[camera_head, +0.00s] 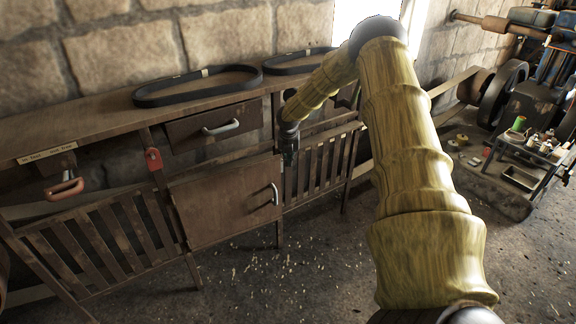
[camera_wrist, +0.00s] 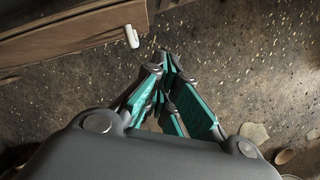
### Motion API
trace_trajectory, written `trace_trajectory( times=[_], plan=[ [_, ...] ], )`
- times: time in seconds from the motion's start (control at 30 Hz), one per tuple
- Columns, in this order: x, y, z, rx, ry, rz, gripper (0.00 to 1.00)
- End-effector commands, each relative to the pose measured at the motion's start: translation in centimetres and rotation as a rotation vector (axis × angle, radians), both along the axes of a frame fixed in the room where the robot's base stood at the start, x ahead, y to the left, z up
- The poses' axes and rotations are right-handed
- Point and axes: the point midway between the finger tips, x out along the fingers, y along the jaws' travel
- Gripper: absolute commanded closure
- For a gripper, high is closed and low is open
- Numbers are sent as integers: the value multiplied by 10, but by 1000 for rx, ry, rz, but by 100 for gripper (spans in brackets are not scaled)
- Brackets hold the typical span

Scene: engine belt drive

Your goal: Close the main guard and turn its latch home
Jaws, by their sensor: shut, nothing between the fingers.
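A brown wooden panel (camera_head: 222,205) with a pale metal handle (camera_head: 275,194) hangs between two slatted sections below the bench; I take it to be the main guard. I cannot tell whether it is fully closed. A red latch-like piece (camera_head: 153,159) sits on the post above its left side; I cannot tell its turn. My gripper (camera_head: 288,157) is shut and empty, just beyond the panel's upper right corner in the head view. In the wrist view my gripper (camera_wrist: 165,58) points over the floor, with a wooden panel (camera_wrist: 75,38) and its pale handle (camera_wrist: 131,36) to the upper left, apart from the fingers.
Slatted sections stand left (camera_head: 95,245) and right (camera_head: 322,168) of the panel. A drawer (camera_head: 213,127) is above it, and black belts (camera_head: 197,88) lie on the bench top. An orange-red handle (camera_head: 64,187) is at far left. The floor (camera_head: 270,270) in front is clear except for scattered chips.

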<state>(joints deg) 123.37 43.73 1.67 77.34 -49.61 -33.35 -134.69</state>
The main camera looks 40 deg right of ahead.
Motion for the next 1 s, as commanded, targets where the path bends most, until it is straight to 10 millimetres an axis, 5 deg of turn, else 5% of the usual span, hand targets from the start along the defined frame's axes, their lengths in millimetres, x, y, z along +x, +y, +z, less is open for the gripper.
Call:
trace_trajectory(
  times=[0.43, 1.0],
  plan=[
    [-6, 2, 21, 5, -12, -14, 100],
    [16, 40, -68, 440, -591, -745, 100]
  ],
)
